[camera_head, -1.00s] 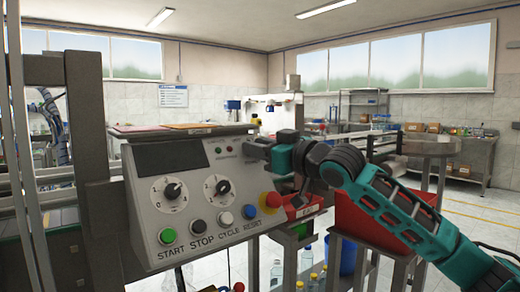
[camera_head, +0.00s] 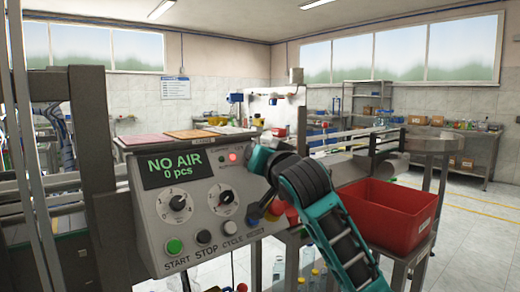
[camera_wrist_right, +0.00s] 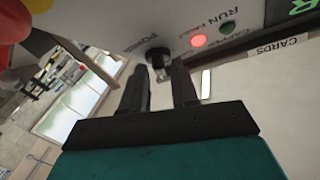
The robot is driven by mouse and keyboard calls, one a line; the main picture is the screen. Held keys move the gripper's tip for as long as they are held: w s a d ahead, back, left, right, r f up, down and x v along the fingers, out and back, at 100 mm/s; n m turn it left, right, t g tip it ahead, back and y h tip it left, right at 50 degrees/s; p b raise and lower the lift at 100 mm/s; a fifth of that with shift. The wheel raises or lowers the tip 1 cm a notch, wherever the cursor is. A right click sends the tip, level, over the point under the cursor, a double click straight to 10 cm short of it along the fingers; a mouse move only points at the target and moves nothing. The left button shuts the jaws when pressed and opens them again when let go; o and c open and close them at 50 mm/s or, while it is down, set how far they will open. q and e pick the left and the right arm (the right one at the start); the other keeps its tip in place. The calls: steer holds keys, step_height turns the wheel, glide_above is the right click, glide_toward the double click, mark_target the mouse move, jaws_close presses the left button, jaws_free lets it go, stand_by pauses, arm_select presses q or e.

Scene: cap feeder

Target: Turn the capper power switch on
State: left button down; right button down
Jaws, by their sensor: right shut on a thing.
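The grey capper control panel (camera_head: 200,217) stands at left centre in the head view. Its display (camera_head: 173,169) is lit and reads "NO AIR 0 pcs", and a red lamp (camera_head: 233,157) glows beside it. The black power switch (camera_wrist_right: 157,56) shows in the right wrist view by the label "POWER", between my right fingertips. My right gripper (camera_wrist_right: 160,72) is shut on the switch knob. In the head view my right wrist and arm cover the switch and the panel's upper right. My left gripper is not in view.
Two dials and a row of buttons, including green START (camera_head: 174,246), sit below the display. The red emergency button (camera_head: 276,208) is close under my right arm. A red bin (camera_head: 385,215) stands right of the arm.

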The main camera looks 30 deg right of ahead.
stand_by(0.5)
steer(key=c, duration=1.2)
jaws_free()
steer(key=shift+o, duration=0.2)
steer(key=b+v, duration=0.7)
steer(key=v, duration=0.6)
steer(key=shift+a, duration=0.15)
steer(key=shift+w, duration=0.1)
